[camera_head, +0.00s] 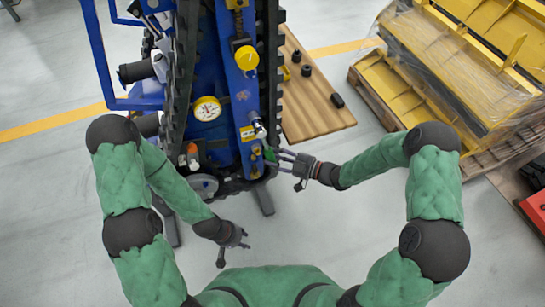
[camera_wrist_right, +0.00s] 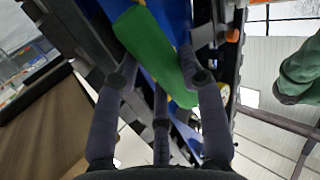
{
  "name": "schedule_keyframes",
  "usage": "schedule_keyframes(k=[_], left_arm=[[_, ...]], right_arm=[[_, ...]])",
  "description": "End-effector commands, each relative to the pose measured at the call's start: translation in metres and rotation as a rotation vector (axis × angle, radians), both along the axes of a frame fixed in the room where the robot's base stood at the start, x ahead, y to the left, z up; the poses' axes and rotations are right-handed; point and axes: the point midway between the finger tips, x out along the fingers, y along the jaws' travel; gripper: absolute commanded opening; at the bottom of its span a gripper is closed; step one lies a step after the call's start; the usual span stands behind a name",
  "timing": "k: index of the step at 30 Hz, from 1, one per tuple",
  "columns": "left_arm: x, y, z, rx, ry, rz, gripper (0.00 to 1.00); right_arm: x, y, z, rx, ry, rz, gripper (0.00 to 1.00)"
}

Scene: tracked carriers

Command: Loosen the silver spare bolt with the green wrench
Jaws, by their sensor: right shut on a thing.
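My right gripper (camera_head: 277,158) is at the front right side of the blue tracked carrier (camera_head: 215,75). It is shut on the green wrench (camera_head: 269,154), of which only a small part shows in the head view. In the right wrist view the wrench's green body (camera_wrist_right: 150,42) lies between the fingers (camera_wrist_right: 165,85). A small silver part (camera_head: 260,130) on the carrier, just above the wrench, may be the spare bolt; I cannot tell if the wrench touches it. My left gripper (camera_head: 235,238) hangs low in front of the carrier, apart from it; its finger opening is unclear.
A wooden board (camera_head: 318,112) with several small black parts lies right of the carrier. A pallet with yellow parts (camera_head: 405,97) stands at the upper right. A pressure gauge (camera_head: 207,108) and yellow knob (camera_head: 247,58) stick out from the carrier. The floor in front is clear.

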Motion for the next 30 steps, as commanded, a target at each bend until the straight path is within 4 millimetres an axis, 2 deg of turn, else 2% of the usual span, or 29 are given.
schedule_keyframes(k=[30], left_arm=[[0.0, 0.0, 0.011, 0.0, 0.0, 0.0, 0.4]], right_arm=[[0.005, -0.014, 0.005, -0.098, -0.033, 0.0, 0.0]])
